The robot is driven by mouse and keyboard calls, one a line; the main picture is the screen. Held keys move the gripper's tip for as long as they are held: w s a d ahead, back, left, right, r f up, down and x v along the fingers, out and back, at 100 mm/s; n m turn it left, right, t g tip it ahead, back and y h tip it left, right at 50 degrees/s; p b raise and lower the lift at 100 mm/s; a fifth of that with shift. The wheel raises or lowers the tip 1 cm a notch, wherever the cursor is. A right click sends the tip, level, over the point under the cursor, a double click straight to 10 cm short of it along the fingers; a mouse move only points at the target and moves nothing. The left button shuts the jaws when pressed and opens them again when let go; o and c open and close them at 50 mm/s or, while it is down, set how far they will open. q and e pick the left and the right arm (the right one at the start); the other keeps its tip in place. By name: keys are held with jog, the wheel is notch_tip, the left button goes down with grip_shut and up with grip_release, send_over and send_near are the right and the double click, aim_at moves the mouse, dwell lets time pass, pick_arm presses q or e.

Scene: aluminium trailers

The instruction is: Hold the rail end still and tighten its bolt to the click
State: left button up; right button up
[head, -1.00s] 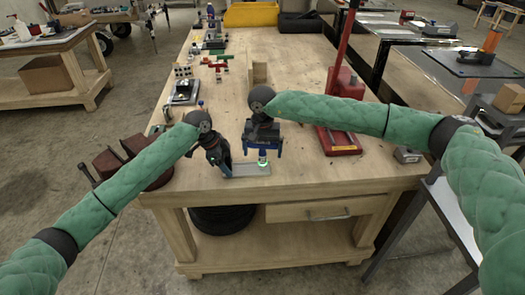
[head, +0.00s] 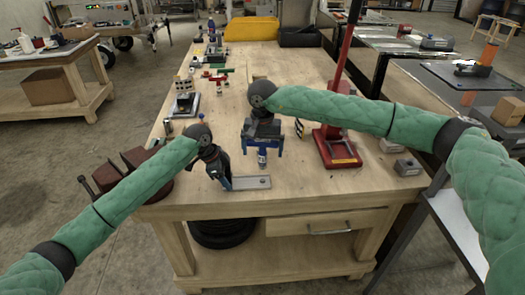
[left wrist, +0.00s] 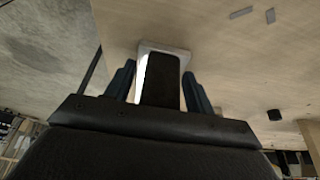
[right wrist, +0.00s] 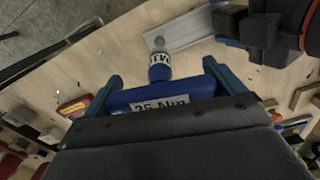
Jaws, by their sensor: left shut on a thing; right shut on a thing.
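The flat grey rail (head: 251,183) lies near the front edge of the wooden bench. My left gripper (head: 222,180) is shut on the rail's left end. In the left wrist view, a pale edge of the rail (left wrist: 143,58) shows beyond the fingers. My right gripper (head: 262,146) is shut on a blue torque tool (right wrist: 140,97) with a "25 Nm" label. The tool points down, its nose (head: 262,161) apart from and above the rail. The round bolt head (right wrist: 160,41) shows on the rail just past the nose; its tightness cannot be told.
A red stand (head: 337,148) with a tall post is right of the tool. A small grey block (head: 407,166) sits at the right front. A dark red vise (head: 140,172) is at the left edge. Small parts line the bench's left side.

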pick_arm(q)
jog(key=o, duration=1.3)
jog(key=v, duration=1.2)
